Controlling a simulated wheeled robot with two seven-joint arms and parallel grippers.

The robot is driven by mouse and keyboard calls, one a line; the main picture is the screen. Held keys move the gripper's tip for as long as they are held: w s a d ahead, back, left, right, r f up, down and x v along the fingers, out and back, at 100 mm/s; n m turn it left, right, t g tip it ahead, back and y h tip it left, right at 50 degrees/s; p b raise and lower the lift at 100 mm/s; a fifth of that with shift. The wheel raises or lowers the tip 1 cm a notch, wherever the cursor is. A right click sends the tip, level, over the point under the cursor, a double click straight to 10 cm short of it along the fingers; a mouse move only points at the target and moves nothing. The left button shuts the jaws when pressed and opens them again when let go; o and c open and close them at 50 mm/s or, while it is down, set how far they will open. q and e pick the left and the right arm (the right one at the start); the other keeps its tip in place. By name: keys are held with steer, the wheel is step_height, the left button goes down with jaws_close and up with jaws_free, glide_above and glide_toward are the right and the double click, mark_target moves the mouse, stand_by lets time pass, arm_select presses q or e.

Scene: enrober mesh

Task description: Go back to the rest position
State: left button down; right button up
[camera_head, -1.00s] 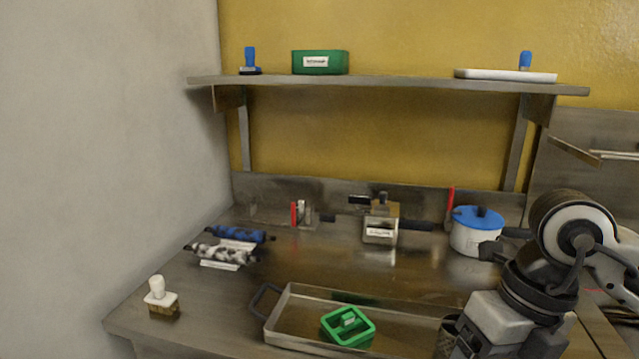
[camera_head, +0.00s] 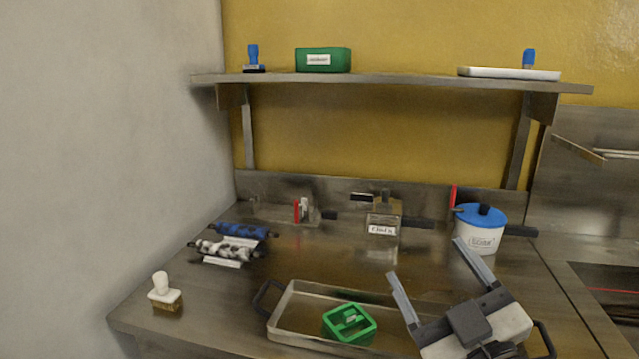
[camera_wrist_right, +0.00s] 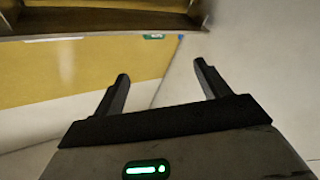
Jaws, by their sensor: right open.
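My right gripper (camera_head: 432,277) is at the lower right of the head view, over the right end of the metal tray. Its two fingers are spread wide with nothing between them. In the right wrist view my right gripper (camera_wrist_right: 163,85) also shows open and empty, with the wall and shelf beyond it. My left gripper is not in the head view.
The metal tray (camera_head: 290,312) holds a green square frame (camera_head: 338,318). A white pot with a blue lid (camera_head: 480,237) stands just beyond my right gripper. A brush (camera_head: 163,292) and rolled items (camera_head: 228,250) are at the left. A shelf (camera_head: 380,82) spans the back wall.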

steer(key=s+d+f+m+g+h, duration=0.2)
steer(key=d+f+m+g+h, duration=0.15)
steer(key=f, duration=0.55)
steer(key=s+d+f+m+g+h, duration=0.25)
steer(key=f+g, duration=0.25)
steer(key=f, duration=0.3)
steer(key=s+f+g, duration=0.9)
steer(key=s+f, duration=0.3)
steer(key=s, duration=0.4)
steer(key=w+a+f+t+y, duration=0.3)
steer(key=w+a+f+t, duration=0.2)
steer(key=w+f+t, duration=0.1)
steer(key=shift+a+f+t, duration=0.15)
steer(key=shift+a+t, duration=0.1)
steer(key=shift+t, duration=0.4)
steer(key=shift+w, duration=0.1)
